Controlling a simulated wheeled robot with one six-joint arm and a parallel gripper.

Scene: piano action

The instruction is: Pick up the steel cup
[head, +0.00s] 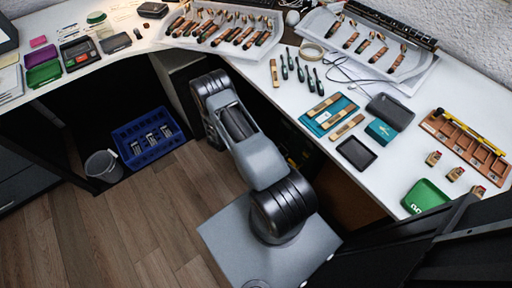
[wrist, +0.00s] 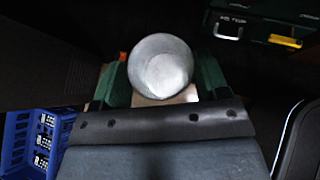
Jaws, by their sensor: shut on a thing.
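The steel cup (wrist: 160,68) shows in the wrist view as a round, shiny grey shape with a bright centre. My gripper (wrist: 163,80) has a dark green finger on each side of the cup and is shut on it. Below the cup, the gripper's dark body hides what lies there. In the head view my arm reaches down below the desk's front edge. My gripper and the cup are hidden from that view.
A blue crate (head: 148,141) with several small items stands on the wood floor beside a grey bin (head: 104,166). It also shows in the wrist view (wrist: 18,148). A dark green case (wrist: 262,22) lies at the upper right there. The white desk (head: 235,72) holds many tools and trays.

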